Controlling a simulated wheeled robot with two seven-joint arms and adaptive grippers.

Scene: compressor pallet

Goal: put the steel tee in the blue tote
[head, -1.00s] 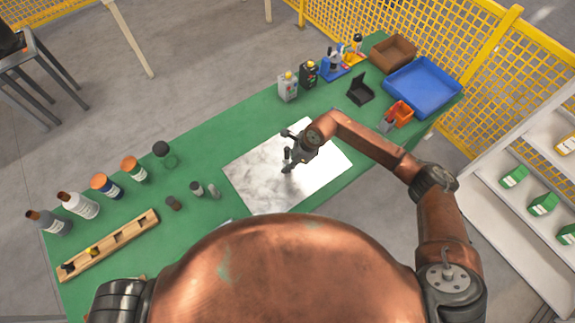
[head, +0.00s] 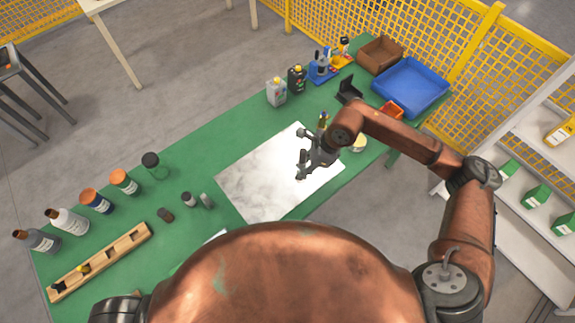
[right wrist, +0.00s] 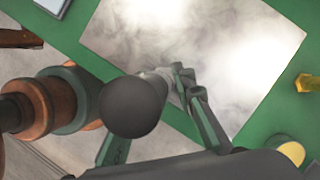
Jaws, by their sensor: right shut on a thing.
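The blue tote (head: 412,84) stands at the far right end of the green table in the head view, open and apparently empty. My right gripper (head: 303,155) is over the right part of the pale sheet, well short of the tote. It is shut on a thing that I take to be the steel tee. In the right wrist view that thing (right wrist: 133,107) shows a dark round end and a grey part near the fingers (right wrist: 185,95); its full shape is hidden. My left gripper is out of view.
A brown bin (head: 380,54) stands beside the tote. An orange bin (head: 391,110) and a black holder (head: 349,90) are in front of it. Several bottles line the back edge. A wooden rack (head: 100,262) lies at left. Yellow fencing (head: 440,40) stands behind.

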